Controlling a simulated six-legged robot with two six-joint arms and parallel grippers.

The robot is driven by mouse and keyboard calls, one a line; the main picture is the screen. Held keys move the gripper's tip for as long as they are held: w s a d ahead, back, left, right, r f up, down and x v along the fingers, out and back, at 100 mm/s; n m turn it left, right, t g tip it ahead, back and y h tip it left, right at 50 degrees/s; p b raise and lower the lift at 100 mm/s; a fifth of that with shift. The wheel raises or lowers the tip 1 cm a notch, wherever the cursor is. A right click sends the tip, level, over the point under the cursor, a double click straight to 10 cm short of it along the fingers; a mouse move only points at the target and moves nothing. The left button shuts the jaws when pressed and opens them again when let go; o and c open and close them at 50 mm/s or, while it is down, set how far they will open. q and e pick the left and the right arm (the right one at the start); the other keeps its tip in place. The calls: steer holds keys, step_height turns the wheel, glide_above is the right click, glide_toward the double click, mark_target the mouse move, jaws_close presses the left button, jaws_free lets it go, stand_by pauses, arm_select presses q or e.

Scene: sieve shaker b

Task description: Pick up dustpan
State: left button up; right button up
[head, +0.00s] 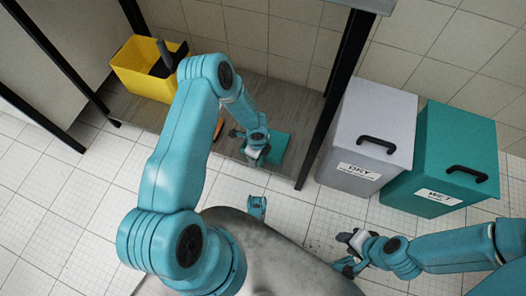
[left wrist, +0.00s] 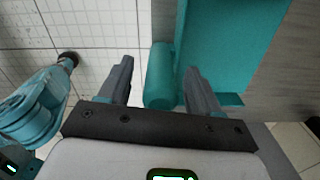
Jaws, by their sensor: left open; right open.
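The teal dustpan (head: 279,148) lies on the low grey board under the bench, partly hidden by my left gripper (head: 254,154). In the left wrist view its flat pan (left wrist: 228,45) is at the upper right and its rounded handle (left wrist: 158,78) points down the picture. My left gripper (left wrist: 158,68) is open, with one finger on each side of the handle; the handle looks apart from both fingers. My right gripper (head: 347,252) is open and empty over the tiled floor at the lower right, away from the dustpan.
A yellow bin (head: 140,80) with a dark object in it stands on the board (head: 232,85) at the left. A grey DRY bin (head: 368,125) and a teal WET bin (head: 440,150) stand at the right. A black bench leg (head: 322,130) rises right of the dustpan. An orange item (head: 218,129) lies left of it.

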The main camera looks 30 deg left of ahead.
arm_select(q)
steer(key=shift+f, duration=0.5)
steer(key=shift+r, duration=0.15)
jaws_close()
